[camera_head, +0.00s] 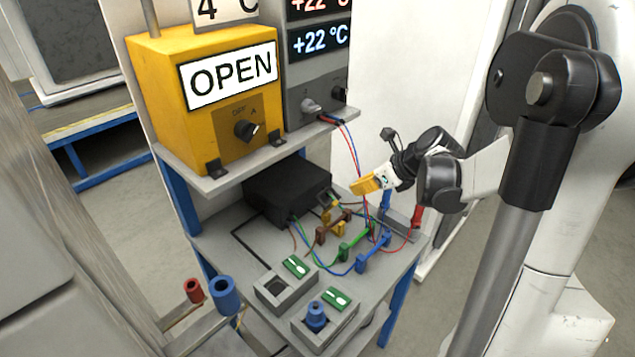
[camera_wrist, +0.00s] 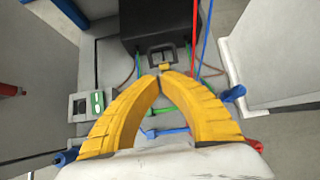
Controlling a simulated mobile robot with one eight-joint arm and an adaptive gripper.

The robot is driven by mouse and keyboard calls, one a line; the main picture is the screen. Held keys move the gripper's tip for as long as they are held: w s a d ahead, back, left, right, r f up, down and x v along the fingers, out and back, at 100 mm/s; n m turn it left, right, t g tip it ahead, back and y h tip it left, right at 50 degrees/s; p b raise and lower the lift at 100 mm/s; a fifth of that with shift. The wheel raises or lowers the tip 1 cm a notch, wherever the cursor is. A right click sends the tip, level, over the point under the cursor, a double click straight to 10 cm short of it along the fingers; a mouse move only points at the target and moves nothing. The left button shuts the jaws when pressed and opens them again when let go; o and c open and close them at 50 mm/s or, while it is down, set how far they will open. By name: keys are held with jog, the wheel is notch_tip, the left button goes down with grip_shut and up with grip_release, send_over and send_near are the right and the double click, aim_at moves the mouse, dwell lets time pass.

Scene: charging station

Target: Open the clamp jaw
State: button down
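My gripper (camera_head: 364,186) has yellow fingers and hangs above the right part of the bench, to the right of the black box (camera_head: 288,190). In the wrist view the gripper (camera_wrist: 162,77) has its fingertips together, with nothing visible between them. Just beyond the tips is a small dark frame with a yellow piece (camera_wrist: 165,66), at the front of the black box (camera_wrist: 158,22). I cannot tell whether the tips touch it, or whether it is the clamp jaw. A yellow box with an OPEN sign (camera_head: 228,76) and a dark knob (camera_head: 247,131) stands on the upper shelf.
Brown (camera_head: 333,228), green (camera_head: 355,242) and blue (camera_head: 374,251) handles stand on the bench among loose cables. Two grey sockets with green labels (camera_head: 285,287) (camera_head: 325,320) are at the front; one holds a blue plug (camera_head: 316,314). Red and blue cables hang beside my gripper.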

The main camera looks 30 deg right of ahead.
jog(key=b+x, duration=0.5)
jog(key=x, duration=0.7)
jog(key=shift+w+a+r, duration=0.1)
jog(key=shift+w, duration=0.15)
jog(key=shift+w+a, duration=0.2)
jog(key=shift+w, duration=0.35)
